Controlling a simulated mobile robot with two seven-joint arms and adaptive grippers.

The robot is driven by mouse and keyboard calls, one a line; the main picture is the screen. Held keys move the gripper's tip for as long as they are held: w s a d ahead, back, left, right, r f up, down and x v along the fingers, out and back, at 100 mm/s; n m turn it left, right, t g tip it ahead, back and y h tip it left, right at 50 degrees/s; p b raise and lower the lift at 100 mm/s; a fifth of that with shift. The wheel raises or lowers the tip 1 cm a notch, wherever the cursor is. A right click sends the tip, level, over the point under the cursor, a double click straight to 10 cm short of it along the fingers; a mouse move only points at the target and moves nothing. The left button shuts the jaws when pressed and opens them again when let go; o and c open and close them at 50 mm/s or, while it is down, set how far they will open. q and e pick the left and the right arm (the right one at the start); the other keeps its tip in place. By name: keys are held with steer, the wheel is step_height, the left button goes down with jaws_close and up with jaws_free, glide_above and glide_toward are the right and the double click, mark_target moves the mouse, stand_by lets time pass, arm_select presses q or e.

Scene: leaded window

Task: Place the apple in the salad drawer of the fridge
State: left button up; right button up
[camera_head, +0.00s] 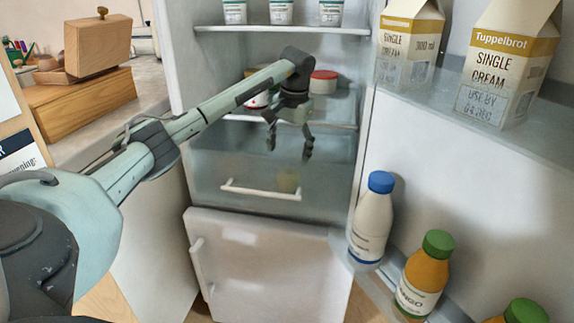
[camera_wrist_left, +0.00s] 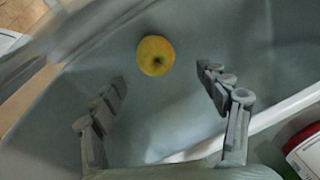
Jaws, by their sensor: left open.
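The yellow apple (camera_wrist_left: 155,55) lies on the floor of the grey salad drawer (camera_wrist_left: 60,135) in the left wrist view, beyond my fingertips and apart from them. My left gripper (camera_head: 290,153) points down above the apple, open and empty. Its two spread fingers also show in the left wrist view (camera_wrist_left: 162,78), with nothing between them. My right gripper is not in view.
A shelf (camera_head: 345,112) with a red-lidded tub (camera_head: 323,82) sits close above the drawer. The open fridge door, at right, holds cream cartons (camera_head: 508,65), a blue-capped bottle (camera_head: 372,220) and a mango bottle (camera_head: 426,275). A counter with wooden blocks (camera_head: 85,100) stands at left.

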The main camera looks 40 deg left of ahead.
arm_select(q)
step_height(320, 180, up, 7)
steer(key=d, duration=0.1)
steer(key=shift+s+f, duration=0.2)
steer(key=shift+s, duration=0.05)
